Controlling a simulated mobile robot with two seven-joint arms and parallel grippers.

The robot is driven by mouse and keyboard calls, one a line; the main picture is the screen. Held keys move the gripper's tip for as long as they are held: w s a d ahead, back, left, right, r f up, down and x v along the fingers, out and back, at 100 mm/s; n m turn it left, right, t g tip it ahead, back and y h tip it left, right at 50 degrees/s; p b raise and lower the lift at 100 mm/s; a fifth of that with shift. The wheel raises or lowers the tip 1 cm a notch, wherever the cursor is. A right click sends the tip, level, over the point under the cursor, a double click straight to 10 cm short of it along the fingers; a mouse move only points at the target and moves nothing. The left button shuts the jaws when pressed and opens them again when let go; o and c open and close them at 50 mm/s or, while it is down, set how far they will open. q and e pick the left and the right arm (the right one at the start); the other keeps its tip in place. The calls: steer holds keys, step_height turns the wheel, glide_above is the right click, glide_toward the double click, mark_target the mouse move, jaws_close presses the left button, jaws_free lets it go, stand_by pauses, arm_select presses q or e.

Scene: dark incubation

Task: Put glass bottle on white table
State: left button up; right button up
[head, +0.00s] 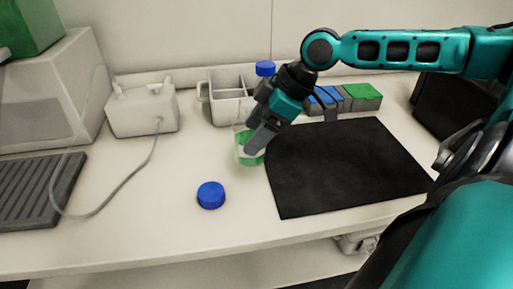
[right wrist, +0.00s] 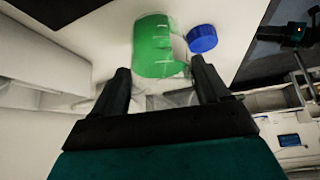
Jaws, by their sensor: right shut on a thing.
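The glass bottle (head: 247,154) is clear with green liquid in its lower part. It is at the left edge of the black mat, over the white table (head: 150,225). My right gripper (head: 256,140) is shut on the bottle and hides much of its upper part. In the right wrist view, the bottle's green part (right wrist: 153,46) shows beyond the fingertips of my right gripper (right wrist: 162,80). I cannot tell whether the bottle's base touches the table. My left gripper is not in view.
A loose blue cap (head: 211,195) lies on the table in front of the bottle. A black mat (head: 345,165) lies to the right. A white device (head: 142,112) with a cable, a divided white holder (head: 228,98) and colored boxes (head: 362,97) stand behind. The front-left table is clear.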

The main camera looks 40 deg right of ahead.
step_height(320, 180, down, 4)
steer(key=shift+r+b, duration=0.15)
steer(key=shift+b, duration=0.55)
steer(key=shift+f, duration=0.25)
steer(key=shift+r, duration=0.1)
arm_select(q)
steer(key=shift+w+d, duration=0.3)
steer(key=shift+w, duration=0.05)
arm_select(e)
steer(key=o, duration=1)
steer(key=shift+f, duration=0.2)
steer(key=o, duration=0.3)
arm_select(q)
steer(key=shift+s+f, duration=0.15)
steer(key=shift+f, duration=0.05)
